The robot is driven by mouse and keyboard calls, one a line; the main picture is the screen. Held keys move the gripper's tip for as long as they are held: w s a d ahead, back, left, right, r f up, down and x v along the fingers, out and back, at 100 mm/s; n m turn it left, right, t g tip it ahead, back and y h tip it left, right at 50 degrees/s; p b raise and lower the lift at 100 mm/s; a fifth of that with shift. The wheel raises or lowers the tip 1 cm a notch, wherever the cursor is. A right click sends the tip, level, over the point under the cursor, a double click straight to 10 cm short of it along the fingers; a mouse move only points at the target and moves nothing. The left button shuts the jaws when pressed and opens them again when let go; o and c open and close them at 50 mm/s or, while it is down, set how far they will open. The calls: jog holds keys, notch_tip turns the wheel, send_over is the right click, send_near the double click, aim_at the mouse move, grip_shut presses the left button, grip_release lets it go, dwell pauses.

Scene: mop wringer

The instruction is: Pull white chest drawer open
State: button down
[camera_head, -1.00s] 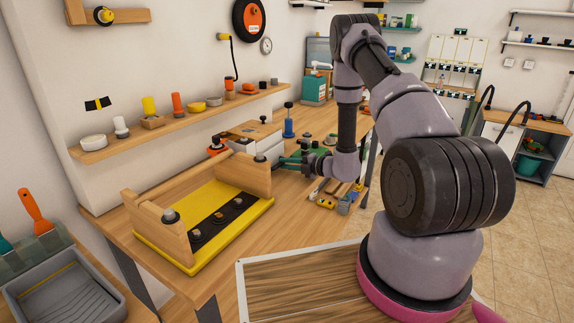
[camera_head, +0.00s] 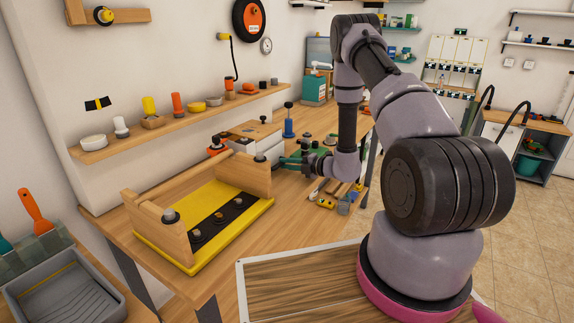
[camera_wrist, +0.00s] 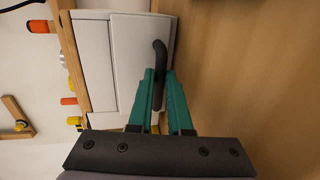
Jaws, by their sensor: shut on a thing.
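The white chest (camera_head: 244,139) stands on the workbench behind the wooden end of the yellow-based rack. It also shows in the wrist view (camera_wrist: 92,55). The white drawer front (camera_wrist: 136,62) faces my gripper and carries a dark, curved handle (camera_wrist: 159,72). My gripper (camera_wrist: 160,80) has its teal fingers closed around the handle, one on each side. In the head view my gripper (camera_head: 288,160) is beside the chest's right side, and the rack hides part of the chest. How far the drawer is out of the chest is hard to tell.
The yellow-based wooden rack (camera_head: 222,208) stands in front of the chest on the workbench (camera_head: 258,243). Small tools (camera_head: 334,195) lie right of my gripper. A wall shelf (camera_head: 180,131) with several items runs above. A blue stamp-like object (camera_head: 288,128) stands behind.

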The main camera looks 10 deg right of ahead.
jog(key=v, duration=0.3)
jog(key=f+v, duration=0.1)
jog(key=v, duration=0.2)
jog(key=f+v, duration=0.1)
jog(key=v, duration=0.1)
jog(key=shift+s+d+r, duration=0.1)
jog(key=shift+s+d, duration=0.35)
jog(key=c, duration=1.1)
grip_release()
jog(key=v, duration=1)
jog(key=shift+s+d+r, duration=0.1)
jog(key=shift+s+d, duration=0.2)
